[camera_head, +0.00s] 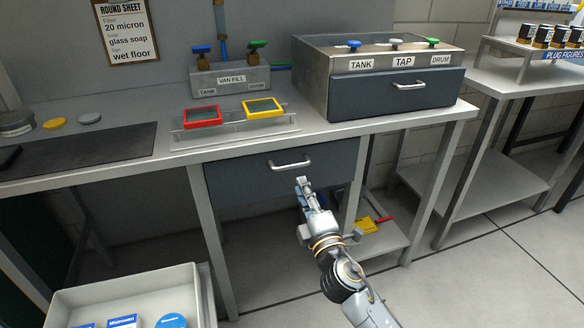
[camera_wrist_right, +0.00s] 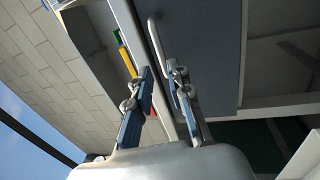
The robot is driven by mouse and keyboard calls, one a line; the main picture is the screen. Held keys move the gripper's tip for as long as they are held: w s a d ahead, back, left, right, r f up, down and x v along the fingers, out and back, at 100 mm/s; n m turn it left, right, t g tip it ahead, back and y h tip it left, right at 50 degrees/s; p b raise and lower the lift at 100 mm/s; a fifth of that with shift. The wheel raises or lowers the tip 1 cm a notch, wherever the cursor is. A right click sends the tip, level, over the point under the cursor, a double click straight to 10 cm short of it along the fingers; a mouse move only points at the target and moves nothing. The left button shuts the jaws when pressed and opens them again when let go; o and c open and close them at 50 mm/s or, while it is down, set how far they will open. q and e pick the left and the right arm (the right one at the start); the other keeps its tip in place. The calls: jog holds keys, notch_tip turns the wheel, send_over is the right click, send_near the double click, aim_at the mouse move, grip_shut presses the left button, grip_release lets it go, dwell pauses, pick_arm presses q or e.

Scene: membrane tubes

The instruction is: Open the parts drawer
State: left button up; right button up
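A dark grey drawer (camera_head: 250,178) sits under the bench top, with a pale bar handle (camera_head: 290,164) across its front. It looks closed; no label shows on it. My right gripper (camera_head: 303,183) is just below and in front of this handle, apart from it. In the right wrist view the drawer front (camera_wrist_right: 212,50) and the handle (camera_wrist_right: 155,45) lie beyond the fingertips. The right gripper's two blue-padded fingers (camera_wrist_right: 159,72) are apart with nothing between them. My left gripper is not in view.
A metal cabinet (camera_head: 310,75) with a second closed drawer (camera_head: 375,95) stands on the bench. A red tray (camera_head: 202,117) and a yellow tray (camera_head: 262,108) sit above the lower drawer. A white bin (camera_head: 75,298) stands at the lower left. Floor at the right is clear.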

aim_at(292, 167)
jog(key=b+x, duration=0.1)
jog(key=x, duration=0.7)
jog(key=shift+w+a, duration=0.15)
jog(key=shift+w, duration=0.1)
grip_shut()
